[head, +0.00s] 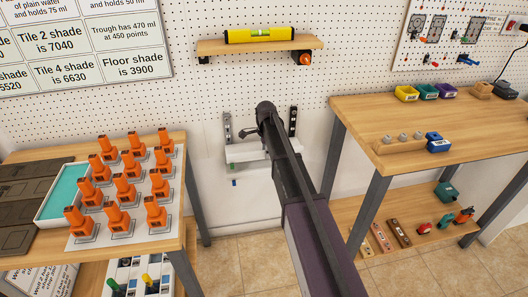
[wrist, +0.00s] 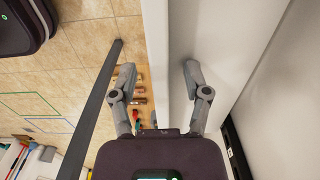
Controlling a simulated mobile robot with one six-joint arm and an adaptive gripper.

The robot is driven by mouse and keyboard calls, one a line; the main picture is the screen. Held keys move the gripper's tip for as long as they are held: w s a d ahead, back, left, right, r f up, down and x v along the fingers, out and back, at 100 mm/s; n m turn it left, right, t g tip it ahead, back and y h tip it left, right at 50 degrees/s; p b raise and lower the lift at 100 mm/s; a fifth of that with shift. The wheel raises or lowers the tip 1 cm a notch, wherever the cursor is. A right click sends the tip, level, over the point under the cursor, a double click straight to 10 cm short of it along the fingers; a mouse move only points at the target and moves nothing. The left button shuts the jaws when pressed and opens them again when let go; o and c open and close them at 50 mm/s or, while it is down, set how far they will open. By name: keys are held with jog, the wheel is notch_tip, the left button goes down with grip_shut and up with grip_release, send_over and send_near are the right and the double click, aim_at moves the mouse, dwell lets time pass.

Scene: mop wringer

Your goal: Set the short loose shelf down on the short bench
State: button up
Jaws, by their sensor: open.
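A wooden bench (head: 425,110) stands right and another bench (head: 180,200) left; which one is the short bench is not clear.
The right bench bears coloured bins (head: 425,91) and small parts, with bare wood along its left. The left bench is crowded with orange pieces (head: 123,190) and a teal tray (head: 62,190). A wall shelf (head: 215,47) with a yellow level hangs above my gripper.

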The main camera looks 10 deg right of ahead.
grip_shut()
jog(key=shift+r, duration=0.2)
dwell(0.5)
notch_tip(320, 180, up, 2)
jog(key=p, duration=0.2)
jog(key=shift+p, duration=0.3)
jog(key=shift+r+p, duration=0.8)
jog(key=shift+r, duration=0.1)
jog(key=s+d, duration=0.2)
jog(key=s, duration=0.5)
jog(key=s+d, duration=0.3)
jog(key=s, duration=0.5)
jog(key=shift+d+r+p, duration=0.25)
jog(key=shift+r+p, duration=0.15)
